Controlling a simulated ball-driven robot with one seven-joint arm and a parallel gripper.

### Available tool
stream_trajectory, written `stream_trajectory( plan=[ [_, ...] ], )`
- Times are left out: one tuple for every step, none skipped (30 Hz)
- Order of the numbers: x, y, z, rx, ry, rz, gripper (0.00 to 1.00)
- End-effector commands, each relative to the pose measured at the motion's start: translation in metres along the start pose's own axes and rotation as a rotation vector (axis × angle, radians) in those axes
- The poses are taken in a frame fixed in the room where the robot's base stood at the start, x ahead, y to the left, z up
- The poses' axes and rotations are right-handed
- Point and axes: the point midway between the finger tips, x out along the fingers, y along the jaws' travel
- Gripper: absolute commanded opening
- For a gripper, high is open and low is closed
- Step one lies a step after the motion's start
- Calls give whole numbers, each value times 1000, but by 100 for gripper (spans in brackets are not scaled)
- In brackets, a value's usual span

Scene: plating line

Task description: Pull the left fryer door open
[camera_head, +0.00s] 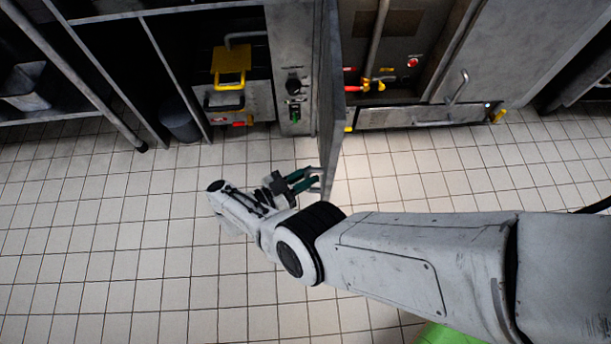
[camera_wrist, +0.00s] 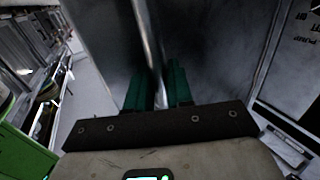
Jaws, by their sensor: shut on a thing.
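The left fryer door (camera_head: 331,110) is a grey metal panel standing swung out from the fryer front, seen almost edge-on in the head view. Its bar handle (camera_wrist: 148,38) runs down the door face in the wrist view. My gripper (camera_head: 310,179) is at the near, outer end of the door, on its left side. Its green fingers (camera_wrist: 158,88) are on either side of the handle, shut on it. The exact contact is dark and partly hidden. The open bay with pipes and red and yellow valves (camera_head: 366,84) shows right of the door.
Another grey door (camera_head: 478,50) with a handle (camera_head: 457,87) is further right. A control panel (camera_head: 292,70) with a knob stands just left of the open door. A dark bin (camera_head: 180,122) stands under the counter. The tiled floor (camera_head: 110,220) in front is clear.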

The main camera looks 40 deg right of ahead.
Motion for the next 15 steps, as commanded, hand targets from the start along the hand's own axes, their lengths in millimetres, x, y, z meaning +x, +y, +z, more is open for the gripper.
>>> stream_trajectory(
  plan=[
    [4,-8,-2,13,1,-12,0],
    [4,-8,-2,12,1,-12,0],
    [4,-7,-2,12,1,-12,0],
    [4,-7,-2,12,1,-12,0],
    [4,-7,-2,12,1,-12,22],
    [4,-7,-2,12,1,-12,26],
    [3,-7,-2,12,1,-12,29],
    [3,-7,-2,12,1,-12,32],
    [3,-7,-2,11,2,-12,35],
    [3,-7,-2,11,2,-12,38],
    [3,-6,-2,10,2,-12,40],
    [3,-6,-2,10,2,-12,40],
    [3,-6,-2,9,2,-12,40],
    [2,-5,-2,8,1,-12,40],
    [2,-5,-1,8,1,-11,40]
  ],
)
